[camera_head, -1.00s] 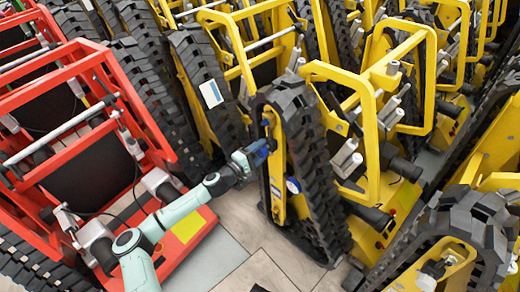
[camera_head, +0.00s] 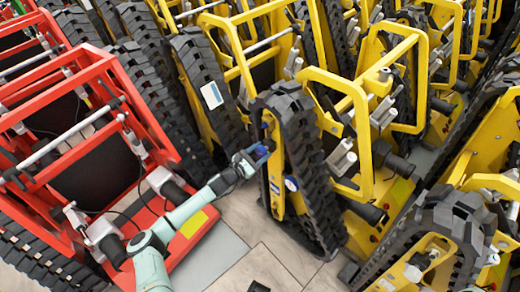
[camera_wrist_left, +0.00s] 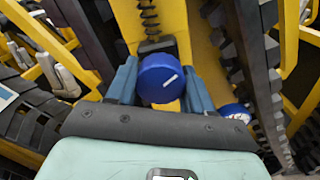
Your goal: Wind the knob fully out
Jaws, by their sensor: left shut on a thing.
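The knob (camera_wrist_left: 160,78) is a round blue cap with a white line on its face, on the yellow side frame of a tracked carrier (camera_head: 275,165). In the left wrist view it sits between the two blue fingers of my left gripper (camera_wrist_left: 160,88), which is shut on it. In the head view my left gripper (camera_head: 260,155) reaches the carrier's frame from the left and mostly hides the knob. A dark coiled or threaded part (camera_wrist_left: 149,20) shows above the knob in the wrist view. My right gripper is not in view.
A second blue round part with a pale face (camera_head: 291,184) sits lower on the same frame, right of my gripper in the wrist view (camera_wrist_left: 235,112). A red carrier (camera_head: 95,130) stands left, close to my arm. More yellow carriers crowd right and behind. Some floor (camera_head: 245,215) is clear.

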